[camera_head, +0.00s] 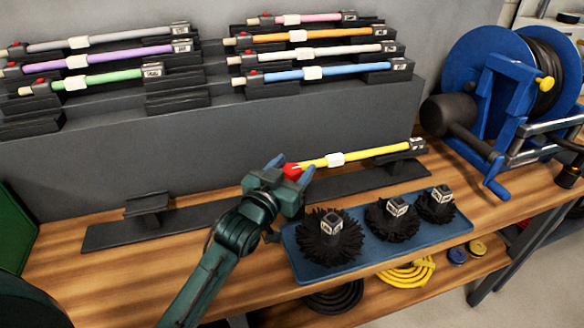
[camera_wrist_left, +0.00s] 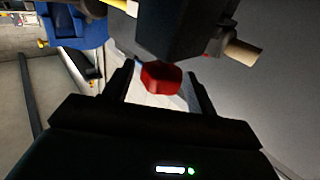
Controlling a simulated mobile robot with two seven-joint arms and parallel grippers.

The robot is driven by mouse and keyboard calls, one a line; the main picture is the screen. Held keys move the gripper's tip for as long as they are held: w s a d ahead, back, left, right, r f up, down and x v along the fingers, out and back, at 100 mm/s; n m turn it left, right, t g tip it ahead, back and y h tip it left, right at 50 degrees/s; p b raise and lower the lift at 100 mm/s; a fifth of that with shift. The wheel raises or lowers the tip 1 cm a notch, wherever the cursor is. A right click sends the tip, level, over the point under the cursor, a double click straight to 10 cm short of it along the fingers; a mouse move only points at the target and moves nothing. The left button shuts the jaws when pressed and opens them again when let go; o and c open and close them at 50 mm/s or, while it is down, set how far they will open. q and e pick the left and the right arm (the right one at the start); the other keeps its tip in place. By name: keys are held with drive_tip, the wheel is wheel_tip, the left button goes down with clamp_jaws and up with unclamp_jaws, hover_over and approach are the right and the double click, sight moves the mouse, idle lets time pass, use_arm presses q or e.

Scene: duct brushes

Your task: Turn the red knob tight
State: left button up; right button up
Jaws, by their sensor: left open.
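The red knob (camera_head: 292,171) is at the left end of a yellow rod (camera_head: 357,155) with a white band, which lies on a low black stand on the bench. My left gripper (camera_head: 290,178) is at the knob, with its fingers to either side of it. In the left wrist view the red knob (camera_wrist_left: 161,77) shows between the two open fingertips of the left gripper (camera_wrist_left: 161,84), under a dark block. Gaps show on both sides, so the fingers seem apart from the knob. My right gripper is not in view.
A blue tray (camera_head: 292,240) with several black round brushes (camera_head: 330,236) lies just right of my left forearm. Behind, a grey stepped rack (camera_head: 215,135) holds several coloured rods. A blue hose reel (camera_head: 480,80) stands at the right.

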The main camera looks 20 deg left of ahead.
use_arm(q)
drive_tip(key=c, duration=1)
drive_tip(key=shift+o, duration=0.2)
